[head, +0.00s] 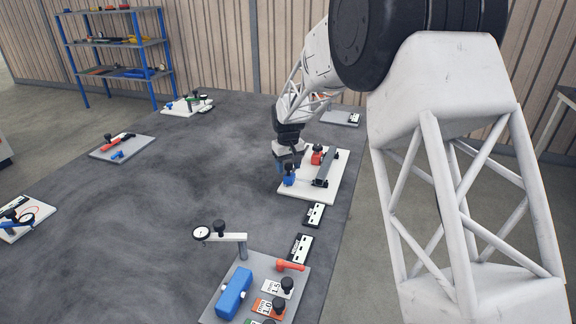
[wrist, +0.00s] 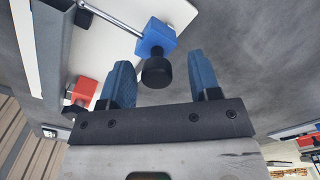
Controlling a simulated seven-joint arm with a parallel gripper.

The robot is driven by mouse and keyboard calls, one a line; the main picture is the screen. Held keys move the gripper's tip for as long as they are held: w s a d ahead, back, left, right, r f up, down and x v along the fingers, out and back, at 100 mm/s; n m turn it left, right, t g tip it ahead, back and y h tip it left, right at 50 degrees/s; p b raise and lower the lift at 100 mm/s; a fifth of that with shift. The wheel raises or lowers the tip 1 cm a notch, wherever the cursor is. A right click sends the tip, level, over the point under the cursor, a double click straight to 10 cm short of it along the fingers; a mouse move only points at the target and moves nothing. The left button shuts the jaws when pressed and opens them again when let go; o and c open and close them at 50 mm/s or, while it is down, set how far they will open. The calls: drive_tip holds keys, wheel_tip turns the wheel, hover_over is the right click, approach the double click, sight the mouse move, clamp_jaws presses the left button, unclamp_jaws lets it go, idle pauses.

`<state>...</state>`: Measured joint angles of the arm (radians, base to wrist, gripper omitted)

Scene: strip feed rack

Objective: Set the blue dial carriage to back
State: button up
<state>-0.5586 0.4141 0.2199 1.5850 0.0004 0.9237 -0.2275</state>
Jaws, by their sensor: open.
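The blue dial carriage (head: 289,180) sits on a white base plate (head: 318,192) at the right side of the table. In the wrist view it is a blue block (wrist: 155,36) with a black knob (wrist: 157,70), on a thin metal rod. A red carriage (head: 317,158) with a black knob stands farther back on the same plate; it also shows in the wrist view (wrist: 84,90). My gripper (head: 287,165) is open, with its blue fingertips (wrist: 162,82) on either side of the black knob. I cannot tell whether they touch it.
A dark grey rail (head: 326,167) runs along the plate beside the carriages. Black-and-white label strips (head: 314,215) lie in front of it. A grey plate (head: 262,267) with a blue block (head: 234,294) and several knobs is nearest. The table's middle is clear.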

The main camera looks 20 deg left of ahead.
drive_tip(key=shift+r, duration=3.9)
